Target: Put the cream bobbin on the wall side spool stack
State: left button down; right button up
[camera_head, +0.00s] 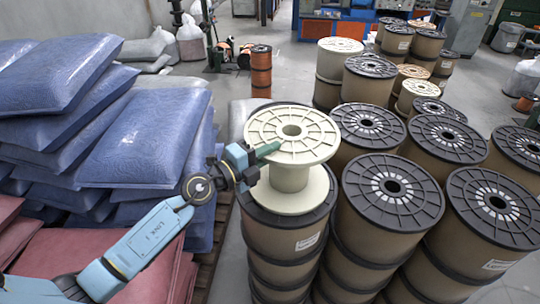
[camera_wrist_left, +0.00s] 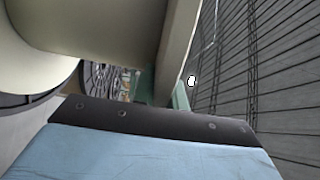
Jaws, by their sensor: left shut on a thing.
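The cream bobbin (camera_head: 288,177) is upright over the front left spool stack (camera_head: 286,238), whose top spool has a black flange. The bobbin's lower flange covers most of that black flange; I cannot tell whether they touch. My left gripper (camera_head: 266,150) comes in from the left and is shut on the bobbin's upper flange at its left edge. In the left wrist view the bobbin (camera_wrist_left: 95,30) fills the upper left, with a flange between the green fingers (camera_wrist_left: 165,95). My right gripper is in neither view.
Several brown spool stacks with black flanges (camera_head: 392,193) stand close on the right and behind. Blue sacks (camera_head: 150,140) and red sacks (camera_head: 95,260) are piled at the left. A narrow orange spool stack (camera_head: 261,70) stands farther back. Grey floor is open behind the sacks.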

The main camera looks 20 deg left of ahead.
pick_arm(q)
jog(key=shift+r, duration=0.25)
jog(key=shift+f, duration=0.15)
jog(key=c, duration=1.4)
grip_release()
jog(key=shift+f, duration=0.15)
jog(key=shift+c, duration=0.2)
jog(key=shift+s+r, duration=0.1)
jog(key=shift+r, duration=0.1)
jog(key=b+v, duration=0.2)
jog(key=v, duration=1)
